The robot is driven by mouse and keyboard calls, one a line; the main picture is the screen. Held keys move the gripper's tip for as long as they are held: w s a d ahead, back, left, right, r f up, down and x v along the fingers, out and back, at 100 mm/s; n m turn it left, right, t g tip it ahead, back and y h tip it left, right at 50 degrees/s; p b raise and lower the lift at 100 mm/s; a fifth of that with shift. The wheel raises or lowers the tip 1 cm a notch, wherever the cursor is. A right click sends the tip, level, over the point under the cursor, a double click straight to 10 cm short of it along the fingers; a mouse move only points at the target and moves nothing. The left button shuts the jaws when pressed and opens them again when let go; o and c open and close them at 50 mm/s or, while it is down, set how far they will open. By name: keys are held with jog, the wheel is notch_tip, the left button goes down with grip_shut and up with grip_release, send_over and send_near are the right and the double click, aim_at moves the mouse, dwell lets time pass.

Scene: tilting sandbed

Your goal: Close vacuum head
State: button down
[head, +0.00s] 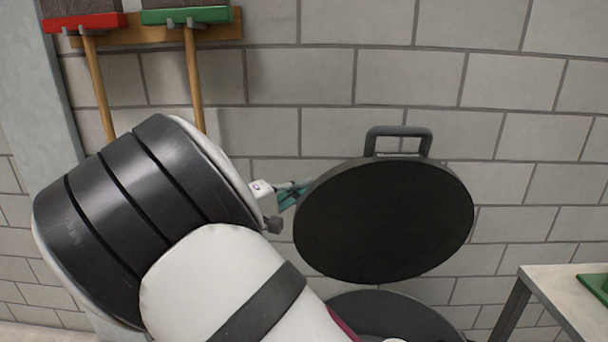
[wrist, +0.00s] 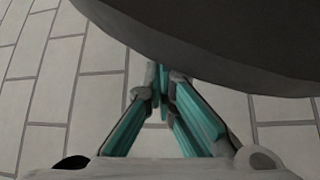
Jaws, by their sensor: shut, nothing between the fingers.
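The vacuum head (head: 385,222) is a round dark lid with a grey handle on its top edge. It stands raised and tilted open above the round drum (head: 400,310), whose dark inside shows at the bottom of the head view. I cannot tell whether the fingertips touch the lid.
Two brooms, one with a red head (head: 85,22) and one with a green head (head: 187,15), hang on a wooden rail on the block wall. A table (head: 560,290) with a green object (head: 597,285) stands at the right. Wall space right of the lid is clear.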

jog(key=s+m, duration=0.1)
jog(key=s, duration=0.2)
jog(key=s+f+m+h, duration=0.1)
jog(key=s, duration=0.2)
jog(key=s+m+h, duration=0.1)
jog(key=s, duration=0.2)
jog(key=shift+s+a+f+t, duration=0.2)
jog(key=shift+s+t, duration=0.1)
jog(key=shift+s, duration=0.05)
jog(key=shift+s+f, duration=0.2)
jog(key=shift+s, duration=0.25)
jog(key=shift+s+f, duration=0.2)
jog(key=shift+s, duration=0.25)
jog(key=shift+a+p, duration=0.1)
jog(key=shift+p, duration=0.2)
